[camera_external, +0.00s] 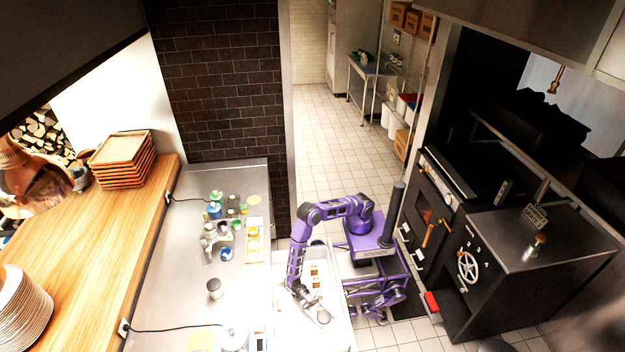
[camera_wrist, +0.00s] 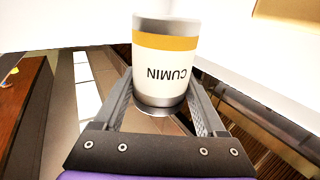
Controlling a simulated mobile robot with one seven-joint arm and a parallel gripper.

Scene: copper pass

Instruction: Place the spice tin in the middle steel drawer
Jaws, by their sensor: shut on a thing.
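The spice tin (camera_wrist: 163,62) is white with a yellow band and the word CUMIN, upside down in the wrist view. My gripper (camera_wrist: 160,92) is shut on it, one finger on each side. In the external view my gripper (camera_external: 314,305) hangs over a pale, open-topped drawer-like area (camera_external: 286,273) at the right edge of the steel counter. The tin is too small to make out clearly there. Small orange-brown items show inside that area. I cannot tell from these views which drawer it is, and my arm hides part of it.
The steel counter (camera_external: 180,270) holds bottles and jars (camera_external: 215,210), a dark-topped cup (camera_external: 214,288) and a yellow-marked tray (camera_external: 254,240). A wooden counter (camera_external: 110,250) with stacked plates (camera_external: 22,310) lies left. A black oven (camera_external: 440,215) stands right. Tiled floor (camera_external: 335,150) lies open behind.

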